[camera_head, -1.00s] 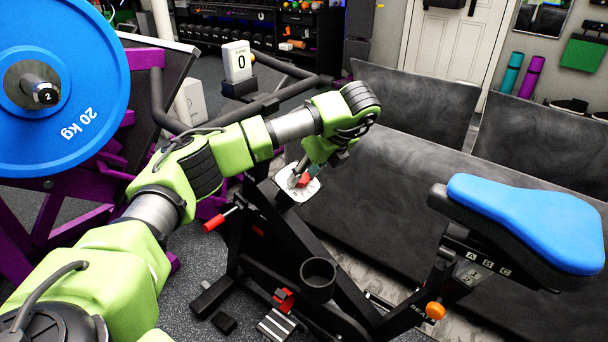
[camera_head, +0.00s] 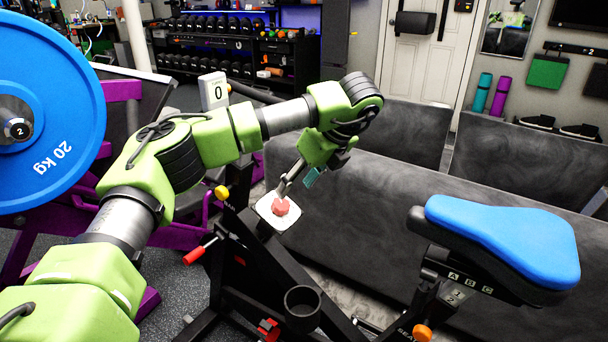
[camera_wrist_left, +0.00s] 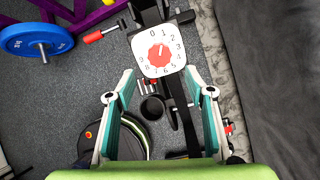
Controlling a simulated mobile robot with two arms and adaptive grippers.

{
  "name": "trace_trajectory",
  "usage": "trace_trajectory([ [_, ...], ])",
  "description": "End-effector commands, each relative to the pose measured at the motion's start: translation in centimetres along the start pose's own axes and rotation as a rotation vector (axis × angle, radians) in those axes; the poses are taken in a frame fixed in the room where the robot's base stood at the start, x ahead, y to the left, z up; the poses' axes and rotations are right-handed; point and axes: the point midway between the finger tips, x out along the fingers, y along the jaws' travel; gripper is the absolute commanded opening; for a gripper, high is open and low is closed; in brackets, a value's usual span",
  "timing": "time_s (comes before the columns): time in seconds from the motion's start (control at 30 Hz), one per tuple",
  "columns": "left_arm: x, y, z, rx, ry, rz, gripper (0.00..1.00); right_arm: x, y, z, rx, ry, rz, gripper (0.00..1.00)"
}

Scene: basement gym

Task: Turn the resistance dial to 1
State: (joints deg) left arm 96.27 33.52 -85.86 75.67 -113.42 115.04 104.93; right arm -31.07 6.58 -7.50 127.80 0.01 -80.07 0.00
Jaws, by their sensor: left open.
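The resistance dial is a red knob (camera_head: 281,207) on a white square plate (camera_head: 264,210) on top of the bike's frame. In the left wrist view the red knob (camera_wrist_left: 159,55) shows with digits around it; its white mark points up, near 0 and 1, but I cannot tell exactly which. A white display (camera_head: 214,91) reads 0. My left gripper (camera_head: 291,180) is just above the dial in the head view, pointing down toward it. In the left wrist view its fingers (camera_wrist_left: 159,96) are spread wide and empty, with the knob beyond the tips. My right gripper is out of view.
The bike has a blue saddle (camera_head: 505,235), a cup holder (camera_head: 302,308) and a red-tipped lever (camera_head: 194,256) near the dial. A blue 20 kg plate (camera_head: 50,150) stands at left. A dark grey padded bench (camera_head: 380,210) lies behind the dial.

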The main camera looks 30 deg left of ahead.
Motion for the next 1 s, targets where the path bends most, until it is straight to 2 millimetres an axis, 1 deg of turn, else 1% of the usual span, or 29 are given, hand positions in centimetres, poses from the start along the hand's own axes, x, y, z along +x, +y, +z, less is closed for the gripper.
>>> trace_trajectory([
  [0.03, -1.0, 0.0, 0.1, -0.002, -0.004, -0.002, 0.49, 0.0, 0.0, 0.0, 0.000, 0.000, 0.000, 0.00],
  [0.1, -2.0, 0.0, 0.1, 0.000, -0.002, -0.002, 0.49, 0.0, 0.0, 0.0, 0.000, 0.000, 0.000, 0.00],
  [0.2, -2.9, 0.0, 0.0, 0.000, -0.001, -0.001, 0.49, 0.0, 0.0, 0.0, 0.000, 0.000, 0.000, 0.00],
  [0.3, -3.4, 0.0, 0.0, -0.001, -0.001, 0.002, 0.49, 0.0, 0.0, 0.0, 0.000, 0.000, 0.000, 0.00],
  [1.0, -3.5, 0.0, 0.0, 0.000, 0.000, 0.002, 0.49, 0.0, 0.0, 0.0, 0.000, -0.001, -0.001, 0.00],
])
